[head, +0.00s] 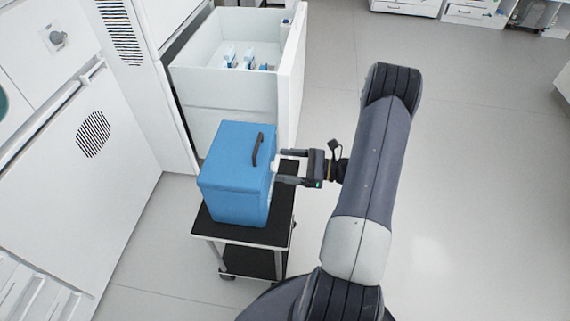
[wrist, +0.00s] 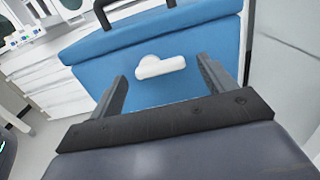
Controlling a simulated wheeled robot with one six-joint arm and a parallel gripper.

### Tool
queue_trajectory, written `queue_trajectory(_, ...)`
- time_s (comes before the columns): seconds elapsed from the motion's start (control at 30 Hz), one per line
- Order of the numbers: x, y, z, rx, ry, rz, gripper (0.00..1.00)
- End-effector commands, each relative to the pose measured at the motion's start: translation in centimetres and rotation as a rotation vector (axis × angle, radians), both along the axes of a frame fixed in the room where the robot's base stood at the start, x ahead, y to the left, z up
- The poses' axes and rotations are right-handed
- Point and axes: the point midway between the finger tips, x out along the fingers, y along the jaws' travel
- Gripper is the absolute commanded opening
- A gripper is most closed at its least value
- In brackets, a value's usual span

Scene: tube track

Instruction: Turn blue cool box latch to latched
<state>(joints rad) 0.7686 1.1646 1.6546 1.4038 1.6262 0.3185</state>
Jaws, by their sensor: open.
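The blue cool box (head: 232,172) stands upright on a small black-topped cart, with its dark handle (head: 257,149) on the lid. In the wrist view the box's front (wrist: 150,88) fills the middle. Its white latch (wrist: 160,67) sits just below the lid edge, with its long side roughly level and a rounded bump on top. My gripper (head: 279,171) is at the box's right side, level with the latch. In the wrist view my open gripper (wrist: 162,72) has one finger on each side of the latch, with gaps to it. I cannot tell whether the fingertips touch the box.
The cart (head: 216,231) has a black top with little free room around the box. An open white drawer (head: 222,93) with blue and white items stands behind it. White cabinets (head: 75,150) are at the left. The floor (head: 470,190) at the right is clear.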

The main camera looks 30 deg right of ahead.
Motion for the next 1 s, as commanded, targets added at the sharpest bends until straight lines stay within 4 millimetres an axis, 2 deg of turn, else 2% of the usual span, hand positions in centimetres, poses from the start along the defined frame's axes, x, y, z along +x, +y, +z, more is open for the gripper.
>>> queue_trajectory(0.13,0.43,0.69,0.01,0.0,0.0,0.001,0.78)
queue_trajectory(0.4,0.49,0.75,0.02,-0.001,-0.001,0.0,0.78)
queue_trajectory(0.9,0.48,0.73,0.02,-0.001,-0.001,0.0,0.37)
queue_trajectory(1.0,0.48,0.73,0.01,-0.001,-0.001,0.0,0.34)
